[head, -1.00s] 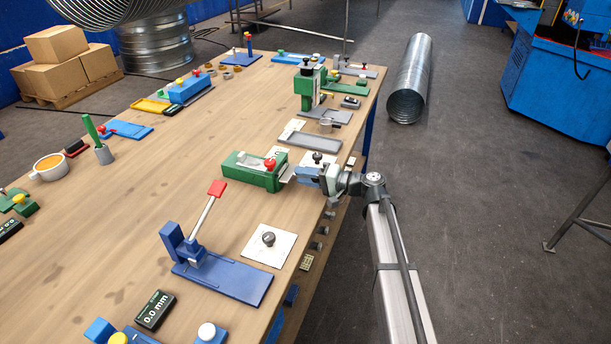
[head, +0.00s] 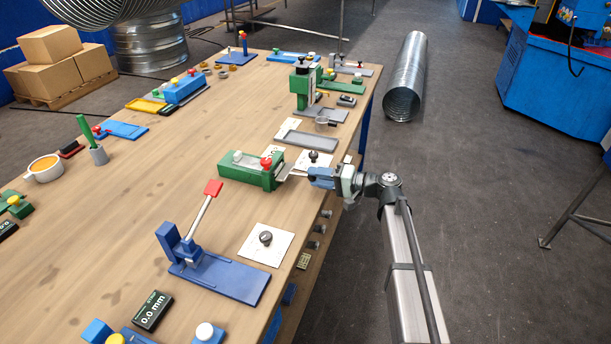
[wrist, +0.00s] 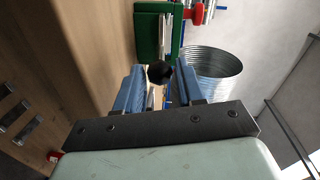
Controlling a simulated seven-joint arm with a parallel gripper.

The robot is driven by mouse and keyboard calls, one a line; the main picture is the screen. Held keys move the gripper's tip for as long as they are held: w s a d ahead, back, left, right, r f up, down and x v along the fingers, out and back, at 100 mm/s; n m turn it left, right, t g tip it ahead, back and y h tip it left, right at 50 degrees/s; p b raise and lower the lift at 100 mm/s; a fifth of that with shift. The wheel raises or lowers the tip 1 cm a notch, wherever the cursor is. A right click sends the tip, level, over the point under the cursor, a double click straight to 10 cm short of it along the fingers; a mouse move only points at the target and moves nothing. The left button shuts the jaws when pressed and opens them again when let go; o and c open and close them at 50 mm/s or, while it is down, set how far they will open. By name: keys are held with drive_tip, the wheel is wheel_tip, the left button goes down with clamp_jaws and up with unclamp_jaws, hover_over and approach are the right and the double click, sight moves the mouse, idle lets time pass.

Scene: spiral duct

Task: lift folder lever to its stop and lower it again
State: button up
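A blue lever device (head: 222,275) stands near the front of the bench. Its pale lever slants up to the right and ends in a red grip (head: 213,188); I take this as the folder lever. My gripper (head: 312,178) is well to the right of it, at the bench's right edge, beside a green clamp-like device (head: 250,170) and a white plate with a black knob (head: 313,155). In the wrist view my blue fingers (wrist: 157,88) are apart, with a dark round knob (wrist: 160,72) showing in the gap. Nothing appears gripped.
A grey tray (head: 302,145) and a green press (head: 303,85) stand farther back. A metal duct (head: 408,80) lies on the floor.

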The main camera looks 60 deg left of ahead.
drive_tip(key=v, duration=0.8)
drive_tip(key=shift+w+d, duration=0.2)
